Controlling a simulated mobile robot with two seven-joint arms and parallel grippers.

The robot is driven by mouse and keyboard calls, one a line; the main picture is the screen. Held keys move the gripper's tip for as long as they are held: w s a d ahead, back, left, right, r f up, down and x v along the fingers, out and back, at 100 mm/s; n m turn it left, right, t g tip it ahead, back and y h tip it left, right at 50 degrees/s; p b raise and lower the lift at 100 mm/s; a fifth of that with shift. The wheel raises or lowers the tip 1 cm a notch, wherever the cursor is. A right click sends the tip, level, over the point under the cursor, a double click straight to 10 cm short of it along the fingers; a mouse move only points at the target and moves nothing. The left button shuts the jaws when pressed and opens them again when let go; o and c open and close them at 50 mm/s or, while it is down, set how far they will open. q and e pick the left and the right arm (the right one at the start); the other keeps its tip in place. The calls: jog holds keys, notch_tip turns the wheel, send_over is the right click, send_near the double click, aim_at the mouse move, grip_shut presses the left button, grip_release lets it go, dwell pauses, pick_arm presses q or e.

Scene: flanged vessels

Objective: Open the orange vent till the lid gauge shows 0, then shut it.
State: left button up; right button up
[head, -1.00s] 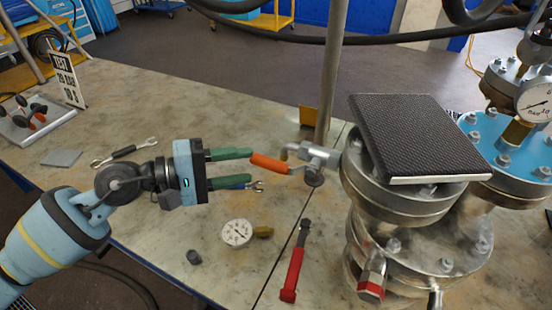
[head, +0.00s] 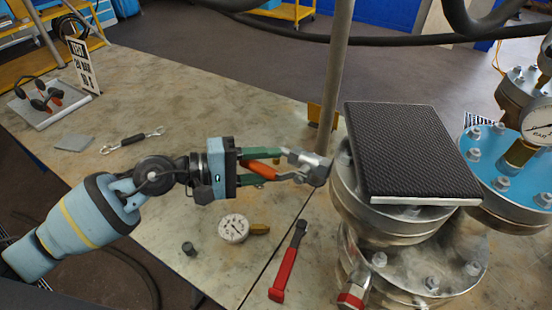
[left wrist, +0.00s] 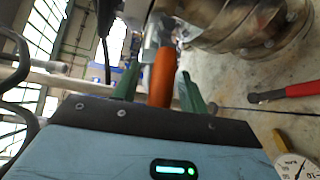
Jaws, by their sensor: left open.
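The orange vent handle (head: 262,170) is on a metal valve (head: 306,168) at the left side of the near flanged vessel (head: 350,205). My left gripper (head: 272,167) is open, with its green fingers on either side of the handle. In the left wrist view the orange handle (left wrist: 162,78) stands between the two fingers (left wrist: 158,88), with gaps visible on both sides. A round gauge (head: 537,125) stands on the blue-lidded vessel (head: 500,165) at the right; its reading is too small to tell. My right gripper is not in view.
A black textured plate (head: 410,150) covers the near vessel's top. A loose gauge (head: 233,228), a red-handled tool (head: 287,265) and a spanner (head: 132,140) lie on the table (head: 190,110). A grey post (head: 335,80) rises behind the valve.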

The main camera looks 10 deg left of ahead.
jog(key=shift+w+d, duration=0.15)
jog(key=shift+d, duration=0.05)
pick_arm(q)
jog(key=shift+d, duration=0.15)
jog(key=shift+c, duration=0.9)
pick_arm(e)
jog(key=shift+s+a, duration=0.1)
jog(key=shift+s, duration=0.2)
pick_arm(q)
jog(key=c, duration=0.5)
grip_shut()
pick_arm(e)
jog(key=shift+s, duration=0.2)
pick_arm(q)
jog(key=shift+f, duration=0.15)
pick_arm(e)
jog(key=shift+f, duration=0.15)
